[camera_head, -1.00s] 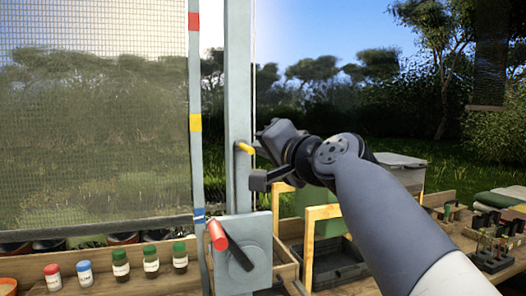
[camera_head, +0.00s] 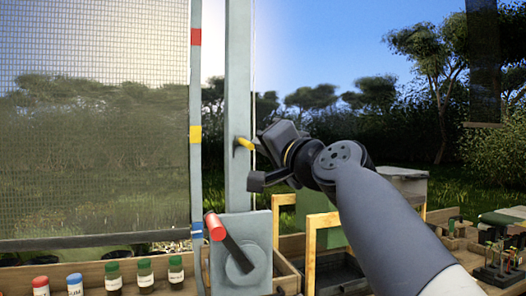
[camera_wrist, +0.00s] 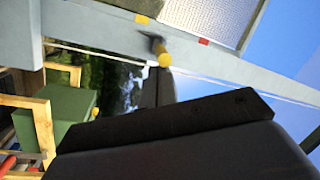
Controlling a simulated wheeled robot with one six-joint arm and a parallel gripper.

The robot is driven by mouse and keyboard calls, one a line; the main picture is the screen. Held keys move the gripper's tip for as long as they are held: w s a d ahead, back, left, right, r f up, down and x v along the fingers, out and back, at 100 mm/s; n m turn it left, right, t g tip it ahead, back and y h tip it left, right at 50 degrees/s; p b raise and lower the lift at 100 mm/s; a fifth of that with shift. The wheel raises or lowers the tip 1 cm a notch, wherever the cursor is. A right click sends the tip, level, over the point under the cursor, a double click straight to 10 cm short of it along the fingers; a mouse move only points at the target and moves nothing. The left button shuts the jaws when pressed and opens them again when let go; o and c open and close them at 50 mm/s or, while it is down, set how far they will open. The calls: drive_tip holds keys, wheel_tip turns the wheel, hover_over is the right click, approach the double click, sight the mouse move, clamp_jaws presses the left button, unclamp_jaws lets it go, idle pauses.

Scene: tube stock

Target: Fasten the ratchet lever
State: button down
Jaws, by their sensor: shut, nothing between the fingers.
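A short lever with a yellow grip (camera_head: 245,144) sticks out from the grey upright post (camera_head: 237,90). In the wrist view its yellow end (camera_wrist: 164,58) is just beyond my fingertips, with a dark mount behind it on the post. My gripper (camera_head: 265,138) is shut and empty, close to the right of this lever; I cannot tell whether they touch. In the wrist view my dark gripper (camera_wrist: 157,82) points at the yellow end. Lower on the post, a crank with a red handle (camera_head: 214,226) sits on a grey plate (camera_head: 255,226). Which one is the ratchet lever is not marked.
A mesh screen (camera_head: 95,130) fills the left. Several capped bottles (camera_head: 145,276) stand below it. A thin pale cord (camera_head: 254,60) runs beside the post. Wooden frames (camera_head: 312,245) and a green box (camera_wrist: 70,110) stand low near the arm.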

drive_tip(key=f+b, duration=0.1)
drive_tip(key=b, duration=0.2)
drive_tip(key=f+t+y+b, duration=0.1)
drive_tip(key=b, duration=0.2)
drive_tip(key=f+b, duration=0.1)
drive_tip(key=b, duration=0.3)
drive_tip(key=shift+w+a+n+t, duration=0.15)
drive_tip(key=shift+w+n+t, duration=0.2)
drive_tip(key=shift+n+t, duration=0.05)
drive_tip(key=shift+f, duration=0.1)
drive_tip(key=shift+r, duration=0.25)
